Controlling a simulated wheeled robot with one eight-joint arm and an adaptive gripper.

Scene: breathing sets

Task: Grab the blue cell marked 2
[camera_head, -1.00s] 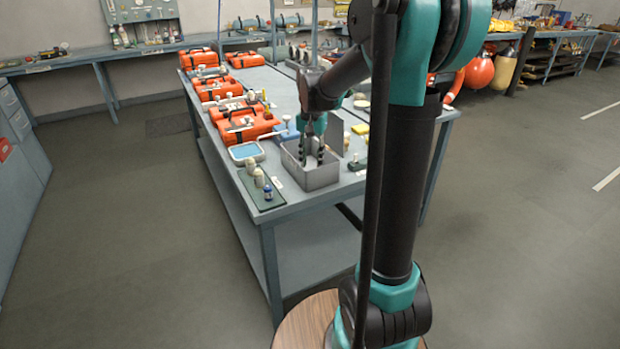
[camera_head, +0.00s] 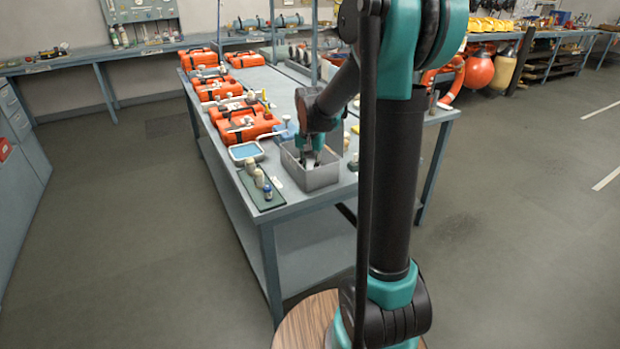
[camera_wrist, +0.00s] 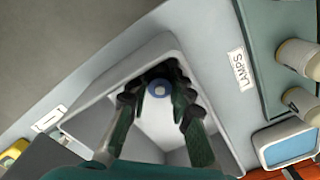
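My gripper (camera_head: 309,160) points down into a grey open-topped metal bin (camera_head: 322,180) on the near part of the workbench. In the wrist view my gripper (camera_wrist: 160,97) has its two fingers apart. A small round blue end with a pale centre (camera_wrist: 159,88) shows between the fingertips. Its marking is not legible, and I cannot tell whether the fingers touch it. A small blue-topped cell (camera_head: 267,192) stands on the dark green mat (camera_head: 256,199) left of the bin. Its number cannot be read either.
Pale cells (camera_wrist: 298,60) stand on the mat beside the bin, near a LAMPS label (camera_wrist: 239,70). A blue-topped tray (camera_head: 246,152) and several orange cases (camera_head: 240,122) lie beyond. The bin's walls surround my fingers closely.

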